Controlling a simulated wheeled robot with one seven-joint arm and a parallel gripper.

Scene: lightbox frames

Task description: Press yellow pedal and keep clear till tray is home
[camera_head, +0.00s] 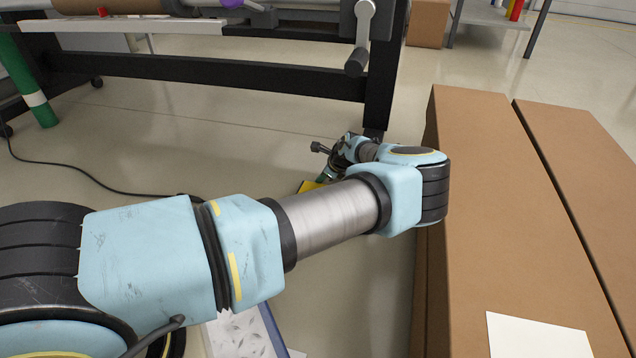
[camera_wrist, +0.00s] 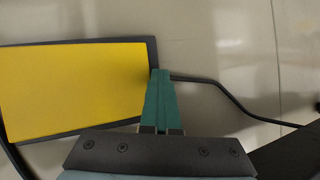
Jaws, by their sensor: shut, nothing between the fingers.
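The yellow pedal (camera_wrist: 75,90) is a flat yellow plate with a dark frame, lying on the floor at the left of the wrist view. In the head view only a small yellow part of it (camera_head: 310,186) shows; my arm hides the rest. My gripper (camera_wrist: 160,74) has green fingers, closed together and empty. In the wrist view its tips overlap the pedal frame's right edge; I cannot tell whether they touch it. In the head view my gripper (camera_head: 328,175) is low, near the pedal, and partly hidden by my wrist. No tray can be made out clearly.
A black cable (camera_wrist: 235,95) runs from the pedal across the floor. Large cardboard boxes (camera_head: 480,150) stand close on the right of my arm. A dark metal frame (camera_head: 220,75) with a crank handle (camera_head: 360,40) spans the back. Open floor (camera_head: 190,150) lies left of the gripper.

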